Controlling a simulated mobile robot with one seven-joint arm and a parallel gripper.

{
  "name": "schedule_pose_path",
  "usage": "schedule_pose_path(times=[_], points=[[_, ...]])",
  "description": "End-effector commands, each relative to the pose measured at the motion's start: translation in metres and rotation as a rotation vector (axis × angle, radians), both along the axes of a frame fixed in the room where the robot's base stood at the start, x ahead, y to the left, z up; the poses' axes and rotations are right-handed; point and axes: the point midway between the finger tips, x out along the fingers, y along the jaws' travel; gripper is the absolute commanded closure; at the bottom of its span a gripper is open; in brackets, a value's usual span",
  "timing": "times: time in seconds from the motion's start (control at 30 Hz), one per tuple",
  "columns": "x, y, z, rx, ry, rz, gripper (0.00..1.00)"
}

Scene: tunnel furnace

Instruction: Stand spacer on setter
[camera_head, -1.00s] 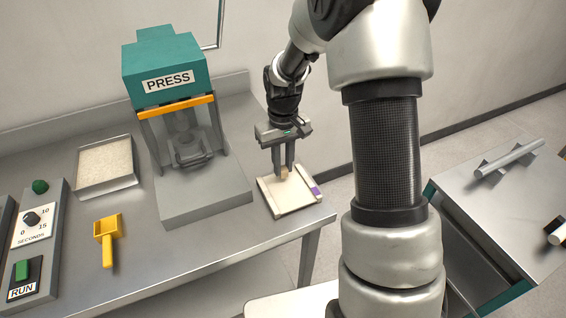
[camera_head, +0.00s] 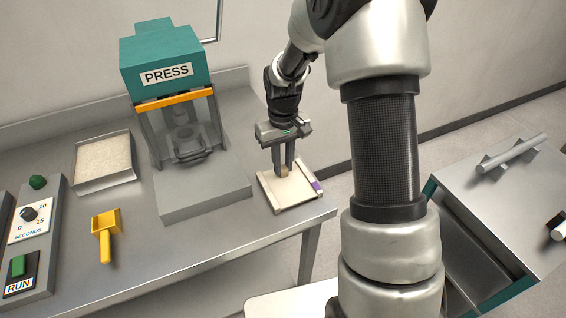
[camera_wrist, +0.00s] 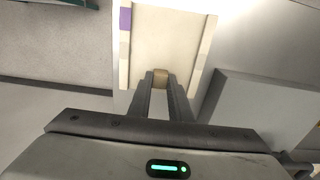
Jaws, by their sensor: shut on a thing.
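The setter (camera_head: 297,194) is a cream square plate with raised side rails and a purple mark on one side, lying on the bench right of the press. It also shows in the wrist view (camera_wrist: 175,35). My gripper (camera_head: 284,168) points down over the setter and is shut on a small tan spacer (camera_wrist: 161,78). In the head view the spacer (camera_head: 284,172) shows between the fingertips, over the setter's far half. I cannot tell whether its underside touches the plate.
The press (camera_head: 165,65) stands left of the setter. A tray of pale powder (camera_head: 104,161), a yellow scoop (camera_head: 106,234) and a control panel (camera_head: 30,225) are further left. The bench's front edge (camera_head: 230,256) lies close to the setter. A metal cart (camera_head: 500,200) stands at the right.

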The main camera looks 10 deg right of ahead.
Motion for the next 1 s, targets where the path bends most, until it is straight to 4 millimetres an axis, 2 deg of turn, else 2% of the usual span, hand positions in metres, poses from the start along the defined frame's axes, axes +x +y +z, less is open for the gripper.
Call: schedule_pose_path(times=[0.17,0.2,0.3,0.67,0.87,1.0], points=[[0.0,0.0,-0.001,0.0,0.0,0.0,1.0],[0.0,0.0,-0.001,0.0,0.0,0.0,0.75],[0.0,0.0,-0.001,0.0,0.0,0.0,0.6],[0.0,0.0,0.004,0.0,-0.001,0.0,0.6],[0.001,0.0,0.038,0.0,-0.005,0.0,0.6],[0.001,0.0,0.073,0.0,-0.006,0.0,0.6]])
